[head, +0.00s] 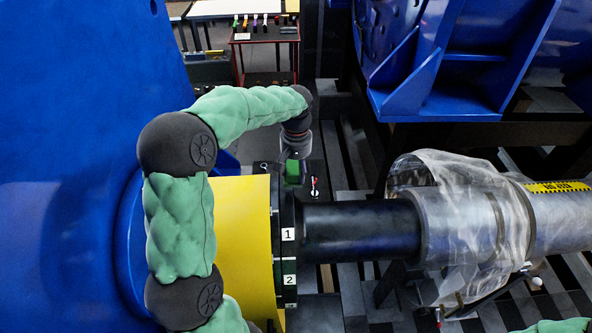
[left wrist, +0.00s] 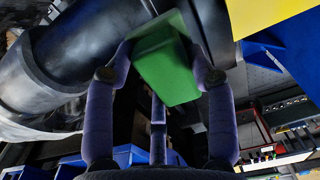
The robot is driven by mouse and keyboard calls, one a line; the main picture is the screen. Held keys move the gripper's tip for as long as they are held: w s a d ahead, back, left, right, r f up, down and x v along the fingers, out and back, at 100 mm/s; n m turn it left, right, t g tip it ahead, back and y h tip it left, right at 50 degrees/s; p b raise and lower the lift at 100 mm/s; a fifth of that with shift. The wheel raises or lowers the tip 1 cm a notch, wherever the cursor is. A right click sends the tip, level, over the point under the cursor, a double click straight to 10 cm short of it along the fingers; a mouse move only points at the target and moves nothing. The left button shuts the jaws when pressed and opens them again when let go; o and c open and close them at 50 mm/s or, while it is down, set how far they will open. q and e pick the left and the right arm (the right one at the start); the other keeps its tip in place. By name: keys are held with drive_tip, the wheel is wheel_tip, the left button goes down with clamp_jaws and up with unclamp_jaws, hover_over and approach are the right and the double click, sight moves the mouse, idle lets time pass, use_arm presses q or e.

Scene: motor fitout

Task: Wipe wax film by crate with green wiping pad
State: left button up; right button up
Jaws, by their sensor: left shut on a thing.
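The green wiping pad (head: 293,172) is a small green block in the head view, held beyond the black flange with the number labels. My left gripper (head: 295,150) reaches over the yellow guard and points down at it. My right gripper is out of view.
A black shaft (head: 360,231) runs from the flange (head: 286,240) into a silver cylinder wrapped in clear plastic (head: 465,215). The yellow guard (head: 243,230) and a large blue housing (head: 70,130) stand at the left. A tool cart (head: 265,35) is at the back.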

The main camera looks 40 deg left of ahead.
use_arm(q)
drive_tip(key=shift+r+p, duration=1.05)
drive_tip(key=shift+r, duration=0.5)
drive_tip(key=shift+f, duration=0.15)
